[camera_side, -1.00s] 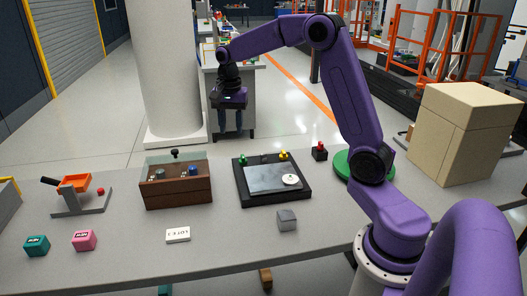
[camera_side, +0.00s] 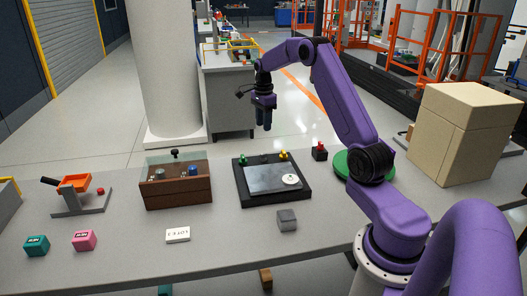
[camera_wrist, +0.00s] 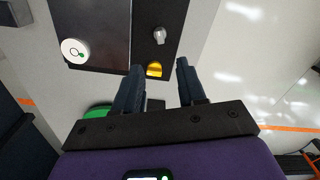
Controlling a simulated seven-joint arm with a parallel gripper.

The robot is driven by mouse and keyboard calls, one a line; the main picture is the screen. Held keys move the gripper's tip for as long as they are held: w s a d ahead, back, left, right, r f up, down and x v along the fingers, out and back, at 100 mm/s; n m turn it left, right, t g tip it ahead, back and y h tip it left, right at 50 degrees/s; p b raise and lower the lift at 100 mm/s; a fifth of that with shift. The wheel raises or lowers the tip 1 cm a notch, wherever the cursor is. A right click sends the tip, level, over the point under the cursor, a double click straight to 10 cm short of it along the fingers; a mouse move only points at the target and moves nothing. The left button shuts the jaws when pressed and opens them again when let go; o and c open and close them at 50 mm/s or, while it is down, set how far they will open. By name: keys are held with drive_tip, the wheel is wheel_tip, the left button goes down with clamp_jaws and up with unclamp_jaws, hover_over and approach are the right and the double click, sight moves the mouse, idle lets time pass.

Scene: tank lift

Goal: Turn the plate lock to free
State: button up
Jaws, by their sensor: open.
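A black-framed board (camera_side: 246,192) with a shiny grey plate (camera_side: 268,179) lies on the table. A white disc (camera_side: 291,180) with a small mark sits at the plate's near right; it also shows in the wrist view (camera_wrist: 75,50). A yellow piece (camera_side: 284,155) and a green piece (camera_side: 242,159) stand on the far rim. The wrist view shows a grey knob (camera_wrist: 159,35) beside the yellow piece (camera_wrist: 154,70). I cannot tell which part is the plate lock. My gripper (camera_side: 264,127) is open and empty, above and beyond the far rim; its fingertips (camera_wrist: 160,66) flank the yellow piece in the wrist view.
A red-topped black button box (camera_side: 320,152) and a green disc (camera_side: 346,164) stand right of the board. A wooden box (camera_side: 178,192) with knobs stands left.

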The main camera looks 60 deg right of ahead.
sight(263, 154)
wheel_tip(263, 154, down, 12)
drive_tip(key=shift+f, duration=0.2)
idle(0.4)
clamp_jaws()
